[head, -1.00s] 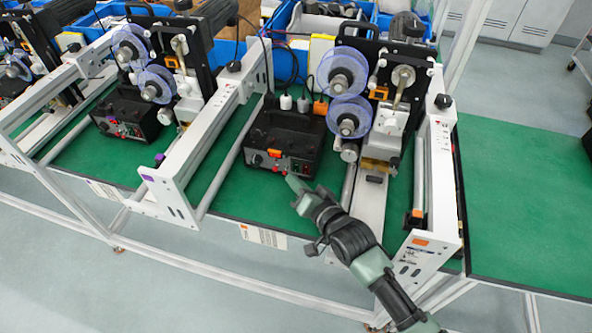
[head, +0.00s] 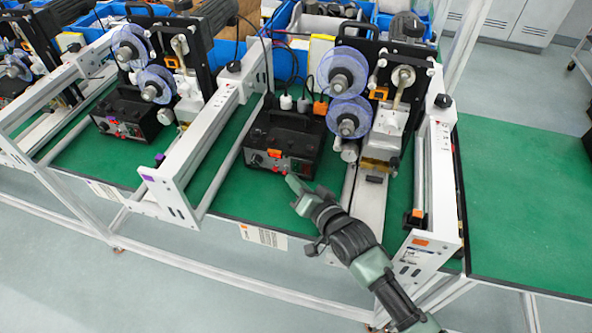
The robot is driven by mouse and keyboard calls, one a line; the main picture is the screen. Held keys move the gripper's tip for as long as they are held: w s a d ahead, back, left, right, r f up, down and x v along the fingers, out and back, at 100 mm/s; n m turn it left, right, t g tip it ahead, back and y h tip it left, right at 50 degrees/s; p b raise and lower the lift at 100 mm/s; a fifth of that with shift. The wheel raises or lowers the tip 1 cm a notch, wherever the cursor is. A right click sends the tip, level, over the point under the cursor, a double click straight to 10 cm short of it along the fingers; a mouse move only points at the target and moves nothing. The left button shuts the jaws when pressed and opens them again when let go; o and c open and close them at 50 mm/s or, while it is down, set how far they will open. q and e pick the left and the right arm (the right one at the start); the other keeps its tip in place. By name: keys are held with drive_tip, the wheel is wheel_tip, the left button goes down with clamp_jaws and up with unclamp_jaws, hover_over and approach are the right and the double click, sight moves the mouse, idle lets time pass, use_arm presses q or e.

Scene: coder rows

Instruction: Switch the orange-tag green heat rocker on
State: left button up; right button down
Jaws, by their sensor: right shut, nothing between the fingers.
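The black control box (head: 285,138) with an orange tag (head: 274,153) on its front stands on the green bench mat, left of the coder with the blue reels. Its front panel (head: 268,162) carries small knobs and switches, some red. The green heat rocker is too small to make out for certain, and its position cannot be read. My right gripper (head: 291,181) is shut and empty, its tip just in front of the lower right part of the panel. Whether it touches the panel cannot be told. My left gripper is not in view.
A white frame (head: 160,188) with a purple tag stands left of the box. Another white frame (head: 432,220) with an orange tag stands to the right. A second control box (head: 125,118) sits further left. The green bench at far right (head: 520,190) is clear.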

drive_tip(key=shift+w, duration=0.15)
drive_tip(key=shift+w+d, duration=0.1)
drive_tip(key=shift+w, duration=0.15)
drive_tip(key=shift+w+d+f, duration=0.1)
drive_tip(key=shift+w, duration=0.25)
idle(0.9)
drive_tip(key=shift+s, duration=0.15)
drive_tip(key=shift+s+a+p, duration=0.25)
drive_tip(key=shift+s+p, duration=0.35)
drive_tip(key=shift+s, duration=0.05)
